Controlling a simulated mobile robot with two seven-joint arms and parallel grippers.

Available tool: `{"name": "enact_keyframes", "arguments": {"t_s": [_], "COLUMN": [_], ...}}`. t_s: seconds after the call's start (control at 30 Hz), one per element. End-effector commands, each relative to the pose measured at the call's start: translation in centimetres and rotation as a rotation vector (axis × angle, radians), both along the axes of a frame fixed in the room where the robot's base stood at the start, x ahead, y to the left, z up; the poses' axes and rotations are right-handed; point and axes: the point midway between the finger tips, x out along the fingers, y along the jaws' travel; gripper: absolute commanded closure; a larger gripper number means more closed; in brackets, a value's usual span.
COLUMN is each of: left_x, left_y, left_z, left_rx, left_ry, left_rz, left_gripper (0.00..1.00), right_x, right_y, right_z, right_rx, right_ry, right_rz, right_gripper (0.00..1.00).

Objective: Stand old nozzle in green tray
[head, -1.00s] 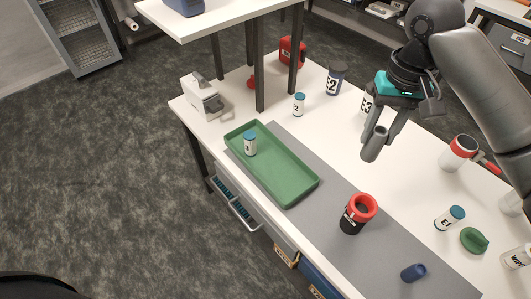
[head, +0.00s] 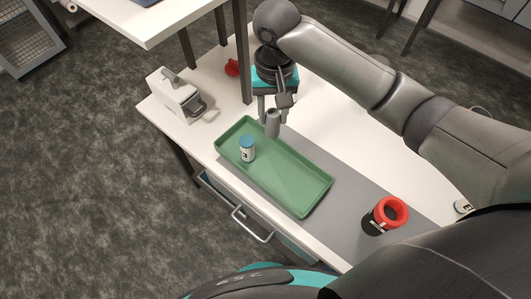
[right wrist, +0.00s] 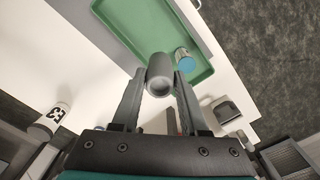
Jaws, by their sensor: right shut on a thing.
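The old nozzle (head: 272,124) is a grey cylinder held upright in my right gripper (head: 271,108). It appears over the far edge of the green tray; its height above the tray is hard to tell. In the right wrist view the nozzle (right wrist: 161,76) sits between the two fingertips (right wrist: 160,88). The green tray (head: 300,195) lies on the bench, and its corner shows in the right wrist view (right wrist: 140,28). A small white vial with a blue cap (head: 247,150) stands inside the tray, left of the nozzle. My left gripper is not in view.
A black cup with a red rim (head: 385,215) stands on the grey mat (head: 345,190) right of the tray. A white device (head: 175,97) stands at the bench's left end. A shelf post (head: 243,50) rises close to my right gripper. The tray's near right part is empty.

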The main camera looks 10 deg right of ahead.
Motion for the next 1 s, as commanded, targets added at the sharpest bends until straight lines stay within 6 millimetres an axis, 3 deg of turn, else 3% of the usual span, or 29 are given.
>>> {"name": "enact_keyframes", "arguments": {"t_s": [0.03, 0.2, 0.4, 1.0], "left_x": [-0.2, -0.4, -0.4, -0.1], "left_y": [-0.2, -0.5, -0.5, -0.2], "left_z": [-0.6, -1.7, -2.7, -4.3], "left_rx": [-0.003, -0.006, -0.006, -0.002], "left_ry": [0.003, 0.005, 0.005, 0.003], "left_rz": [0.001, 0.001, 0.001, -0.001], "left_gripper": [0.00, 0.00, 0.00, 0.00], "right_x": [-0.1, -0.1, 0.0, 0.0], "right_y": [-0.1, -0.1, -0.1, 0.0], "right_z": [-1.8, -6.5, -10.9, -16.9], "right_rx": [-0.003, -0.003, -0.002, -0.001], "right_ry": [0.006, 0.005, 0.001, -0.001], "right_rz": [-0.002, 0.000, 0.001, 0.002], "right_gripper": [1.00, 1.00, 1.00, 1.00]}}
